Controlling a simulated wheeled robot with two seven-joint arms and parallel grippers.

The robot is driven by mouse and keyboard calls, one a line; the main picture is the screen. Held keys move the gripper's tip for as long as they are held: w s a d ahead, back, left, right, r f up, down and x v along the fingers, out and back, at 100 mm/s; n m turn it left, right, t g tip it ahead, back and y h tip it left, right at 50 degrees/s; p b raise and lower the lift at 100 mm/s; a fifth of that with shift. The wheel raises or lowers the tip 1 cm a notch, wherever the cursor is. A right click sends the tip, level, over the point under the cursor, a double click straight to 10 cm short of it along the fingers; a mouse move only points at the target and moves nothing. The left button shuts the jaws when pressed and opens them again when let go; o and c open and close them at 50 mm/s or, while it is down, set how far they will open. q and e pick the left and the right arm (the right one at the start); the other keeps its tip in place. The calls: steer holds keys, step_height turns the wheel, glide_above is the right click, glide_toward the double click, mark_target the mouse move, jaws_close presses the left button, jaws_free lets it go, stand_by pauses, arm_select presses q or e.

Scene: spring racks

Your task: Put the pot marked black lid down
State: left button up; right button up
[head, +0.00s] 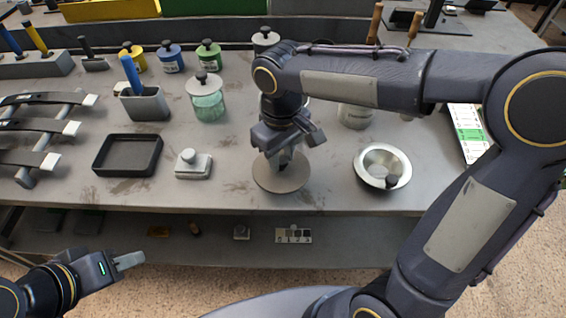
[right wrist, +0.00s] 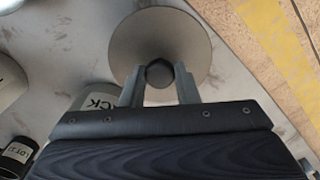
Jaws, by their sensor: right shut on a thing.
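The lid (head: 281,178) is a flat grey disc low over the bench near its front edge. In the right wrist view the lid (right wrist: 160,35) lies beyond my fingers with its dark knob between them. My right gripper (head: 283,160) is shut on this knob and points down. I cannot tell whether the lid touches the bench. A pale pot with a label ending in "CK" (right wrist: 97,97) stands beside the fingers in the right wrist view. In the head view my right arm seems to hide it. My left gripper (head: 130,261) is empty, low in front of the bench; its opening is unclear.
A metal bowl (head: 382,165) stands right of the lid, and a small pale lidded block (head: 193,164) left of it. A black tray (head: 127,154), a glass jar (head: 207,101) and a pale pot (head: 356,115) are around. Bare bench shows on both sides of the lid.

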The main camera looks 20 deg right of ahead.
mark_target(283, 157)
steer(key=f, duration=0.3)
steer(key=shift+w+d+f, duration=0.2)
steer(key=shift+w+d, duration=0.05)
steer(key=shift+w, duration=0.1)
steer(key=shift+f, duration=0.3)
steer(key=shift+f+b, duration=0.1)
steer(key=shift+b, duration=0.2)
steer(key=o, duration=1)
steer(key=shift+o, duration=0.2)
